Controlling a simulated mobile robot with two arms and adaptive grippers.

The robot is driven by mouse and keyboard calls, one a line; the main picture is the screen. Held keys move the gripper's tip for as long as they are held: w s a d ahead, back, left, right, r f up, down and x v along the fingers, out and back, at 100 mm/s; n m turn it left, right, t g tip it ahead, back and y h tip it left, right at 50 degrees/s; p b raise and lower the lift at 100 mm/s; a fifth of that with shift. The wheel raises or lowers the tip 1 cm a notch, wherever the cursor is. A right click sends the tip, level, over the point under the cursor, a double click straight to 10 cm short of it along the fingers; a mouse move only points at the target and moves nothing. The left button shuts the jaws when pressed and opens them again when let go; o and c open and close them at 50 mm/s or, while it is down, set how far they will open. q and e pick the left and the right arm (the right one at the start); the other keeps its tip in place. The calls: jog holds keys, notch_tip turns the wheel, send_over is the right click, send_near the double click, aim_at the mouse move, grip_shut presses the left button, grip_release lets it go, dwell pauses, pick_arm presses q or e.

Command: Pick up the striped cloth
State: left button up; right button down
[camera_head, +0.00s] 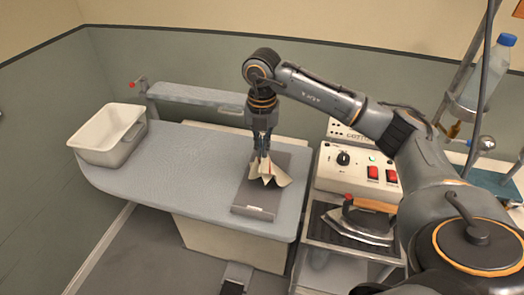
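The striped cloth (270,175) is cream with a thin reddish stripe. It is bunched into a peak, with its lower corners spreading out over the grey flat plate (254,210) on the ironing board. My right gripper (262,154) points straight down over the plate, and its fingers are closed on the top of the cloth. Whether the lower edge of the cloth touches the plate is hard to tell. My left gripper is not in view.
The padded ironing board (170,165) is mostly clear. A white bin (108,135) stands at its left end, and a narrow sleeve board (200,94) runs behind. To the right are a control box (360,172), an iron (362,222) and a hanging water bottle (487,75).

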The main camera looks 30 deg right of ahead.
notch_tip(320, 180, up, 15)
jog(key=p, duration=0.3)
jog(key=shift+r, duration=0.15)
